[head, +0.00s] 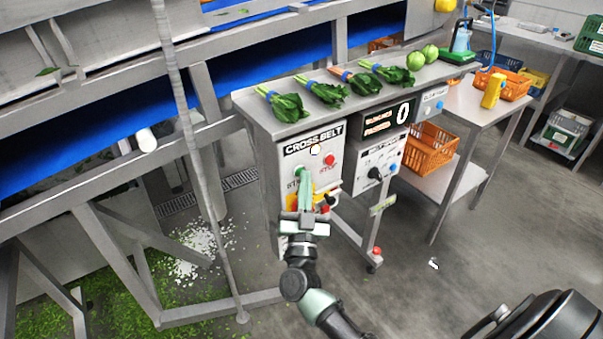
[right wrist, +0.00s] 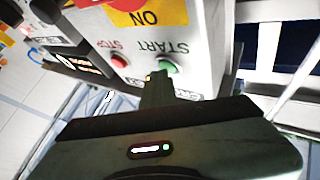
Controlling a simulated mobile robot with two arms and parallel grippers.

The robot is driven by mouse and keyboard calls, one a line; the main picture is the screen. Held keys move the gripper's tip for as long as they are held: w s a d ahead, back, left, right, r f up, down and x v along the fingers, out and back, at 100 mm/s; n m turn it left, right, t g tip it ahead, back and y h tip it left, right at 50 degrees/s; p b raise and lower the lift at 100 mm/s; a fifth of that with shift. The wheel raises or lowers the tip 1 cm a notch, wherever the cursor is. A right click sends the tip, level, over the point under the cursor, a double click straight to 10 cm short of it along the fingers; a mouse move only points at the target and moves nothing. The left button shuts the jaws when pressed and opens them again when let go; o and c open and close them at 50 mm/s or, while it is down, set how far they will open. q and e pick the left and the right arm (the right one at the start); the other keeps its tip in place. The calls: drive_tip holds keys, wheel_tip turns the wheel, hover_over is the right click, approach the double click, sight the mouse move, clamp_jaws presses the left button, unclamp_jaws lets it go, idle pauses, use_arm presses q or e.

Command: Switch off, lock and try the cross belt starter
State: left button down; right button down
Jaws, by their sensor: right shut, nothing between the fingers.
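The cross belt starter (head: 336,134) is a pale box under the bench's left end, labelled CROSS BELT. It has a white lamp (head: 315,150), a red STOP button (head: 328,160) and a green START button, clear in the right wrist view (right wrist: 168,67). Below them is a yellow plate, marked ON in the right wrist view (right wrist: 150,12), with a dark and red handle (head: 326,208) partly behind my gripper. My right gripper (head: 301,174) is shut and empty, its fingertips at the START button. Whether they touch it I cannot tell. I cannot make out a lock. My left gripper is out of view.
Bunched greens (head: 288,106) lie on the bench above. A slanting post (head: 190,140) stands left. Open floor (head: 450,290) lies right.

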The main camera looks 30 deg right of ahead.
drive_tip(key=shift+s, duration=0.15)
drive_tip(key=shift+s+p, duration=0.5)
drive_tip(key=shift+s, duration=0.2)
drive_tip(key=s, duration=0.1)
drive_tip(key=s+p, duration=0.1)
drive_tip(key=s, duration=0.1)
drive_tip(key=s+p, duration=0.1)
drive_tip(key=s, duration=0.1)
drive_tip(key=shift+d, duration=0.25)
idle(0.5)
